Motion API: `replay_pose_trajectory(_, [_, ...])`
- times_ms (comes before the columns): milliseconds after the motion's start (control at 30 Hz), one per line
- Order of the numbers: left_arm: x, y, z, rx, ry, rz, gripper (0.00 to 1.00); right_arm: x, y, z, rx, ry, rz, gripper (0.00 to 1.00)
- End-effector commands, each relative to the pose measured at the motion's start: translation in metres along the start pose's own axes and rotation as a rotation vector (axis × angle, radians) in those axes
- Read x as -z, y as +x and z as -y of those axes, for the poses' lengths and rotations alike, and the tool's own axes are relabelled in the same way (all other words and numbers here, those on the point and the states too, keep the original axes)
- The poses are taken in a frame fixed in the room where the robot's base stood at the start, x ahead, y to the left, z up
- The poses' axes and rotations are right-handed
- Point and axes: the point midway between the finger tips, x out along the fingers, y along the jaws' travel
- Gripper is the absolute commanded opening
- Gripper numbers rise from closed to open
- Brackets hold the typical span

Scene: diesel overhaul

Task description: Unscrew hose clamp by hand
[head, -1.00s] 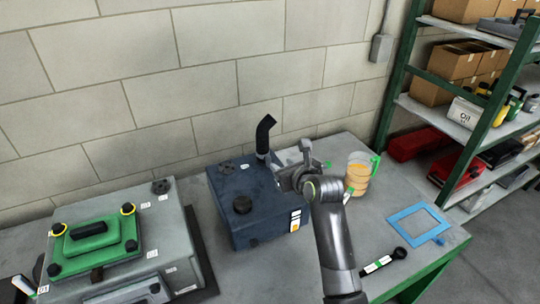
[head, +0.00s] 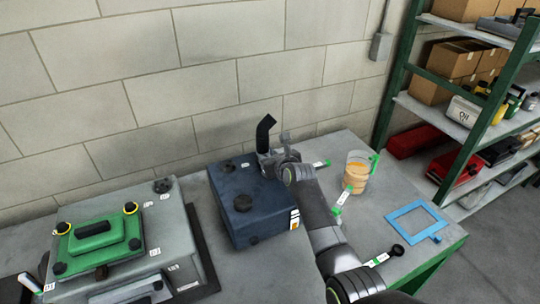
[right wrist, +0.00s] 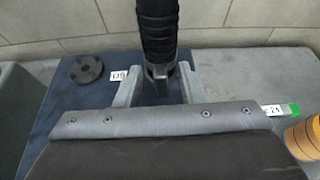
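A black bent hose (head: 265,133) stands upright on the dark blue tank (head: 232,218). In the right wrist view the ribbed hose (right wrist: 158,28) comes down to a grey clamp (right wrist: 160,71) at its base. My right gripper (head: 265,160) is at the hose's base above the tank. In the right wrist view its two grey fingers (right wrist: 160,84) are apart, one on each side of the clamp, with small gaps beside it. The clamp is mostly hidden by my gripper in the head view. My left gripper is not in view.
A grey case with a green cover (head: 97,232) stands left of the tank. A jug of orange liquid (head: 355,176), tagged tools, a blue frame (head: 413,224) and a black-ended tool (head: 396,250) lie right on the bench. A block wall stands close behind.

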Motion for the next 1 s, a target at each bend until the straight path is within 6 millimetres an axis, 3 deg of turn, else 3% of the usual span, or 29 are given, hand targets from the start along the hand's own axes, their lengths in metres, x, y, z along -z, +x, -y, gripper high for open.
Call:
replay_pose_trajectory(400, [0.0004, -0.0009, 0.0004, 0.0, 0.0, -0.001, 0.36, 0.0, 0.0039, 0.0005, 0.001, 0.0, 0.001, 0.35])
replay_pose_trajectory(700, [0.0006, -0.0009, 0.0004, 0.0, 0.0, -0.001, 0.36, 0.0, 0.0038, 0.0004, 0.001, 0.0, 0.001, 0.0])
replay_pose_trajectory(1000, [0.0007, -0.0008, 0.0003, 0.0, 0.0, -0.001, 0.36, 0.0001, 0.0038, -0.0007, 0.009, -0.02, 0.001, 0.0])
